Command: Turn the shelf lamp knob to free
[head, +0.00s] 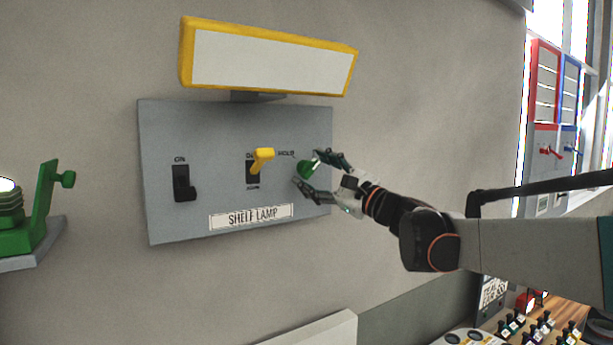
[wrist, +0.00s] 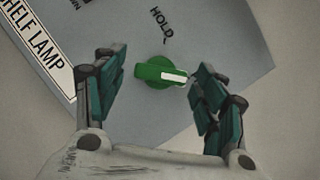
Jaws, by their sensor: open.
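The shelf lamp panel (head: 225,200) is a grey plate on the wall with a "SHELF LAMP" label. Its green knob (head: 308,168) is at the panel's right side. The knob also shows in the wrist view (wrist: 160,73), with a white mark on its handle pointing right. The word "HOLD" is printed near it; no "free" marking is readable. My gripper (head: 318,174) is open, with its fingers on either side of the knob. In the wrist view my gripper (wrist: 158,85) has its right finger close to the white-marked end; I cannot tell whether they touch. The left finger is apart from the knob.
The panel also carries a black switch (head: 182,184) and a yellow lever (head: 262,158). A yellow-framed lamp (head: 268,60) juts out above. A green device (head: 35,215) is at far left. A cluttered wooden table (head: 560,318) is at lower right.

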